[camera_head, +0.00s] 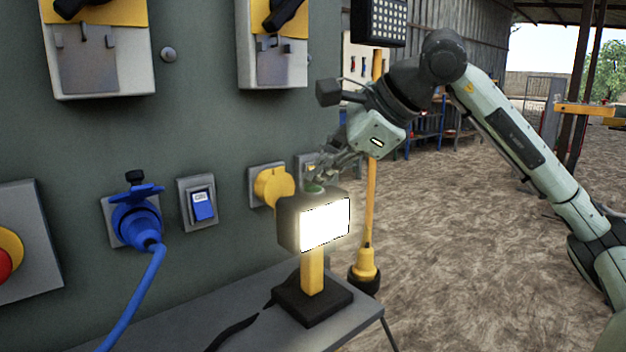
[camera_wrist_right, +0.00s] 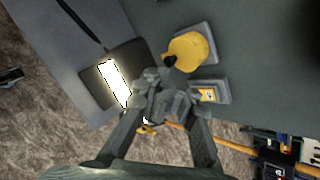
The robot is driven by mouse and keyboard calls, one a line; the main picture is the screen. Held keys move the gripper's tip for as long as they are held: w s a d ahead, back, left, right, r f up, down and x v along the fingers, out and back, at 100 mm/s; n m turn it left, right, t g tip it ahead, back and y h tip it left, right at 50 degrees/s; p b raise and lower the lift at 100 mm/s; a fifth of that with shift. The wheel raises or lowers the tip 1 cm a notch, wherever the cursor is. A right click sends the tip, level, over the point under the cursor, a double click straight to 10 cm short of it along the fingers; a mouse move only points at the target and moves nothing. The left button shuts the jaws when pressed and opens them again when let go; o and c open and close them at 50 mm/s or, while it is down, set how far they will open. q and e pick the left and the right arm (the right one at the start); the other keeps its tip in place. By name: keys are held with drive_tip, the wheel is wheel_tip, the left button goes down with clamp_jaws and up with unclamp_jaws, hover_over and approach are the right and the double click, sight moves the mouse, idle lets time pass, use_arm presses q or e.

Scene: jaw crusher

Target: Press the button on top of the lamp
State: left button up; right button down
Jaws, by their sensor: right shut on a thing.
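The lamp (camera_head: 287,226) stands upright on a small grey table, with a dark square base and a yellow post. Its front panel (camera_head: 325,225) glows white, and the panel also shows lit in the right wrist view (camera_wrist_right: 115,83). A green button (camera_head: 313,188) is on top of its dark head. My right gripper (camera_head: 318,178) reaches down from the upper right, with its fingertips shut on the button at the lamp's top. In the right wrist view the fingers (camera_wrist_right: 163,95) meet and cover the button. My left gripper is not in view.
The grey panel wall behind the lamp carries a yellow socket (camera_head: 272,186), a blue switch (camera_head: 203,205) and a blue plug (camera_head: 137,222) with a cable. A yellow pole (camera_head: 369,215) stands close behind the lamp. Open dirt ground lies to the right.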

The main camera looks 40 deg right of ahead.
drive_tip(key=shift+f, duration=0.1)
drive_tip(key=shift+f+b, duration=0.45)
idle(0.4)
drive_tip(key=shift+r+p, duration=0.5)
drive_tip(key=shift+r, duration=0.1)
wheel_tip(320, 180, up, 6)
drive_tip(key=p, duration=0.6)
idle(0.3)
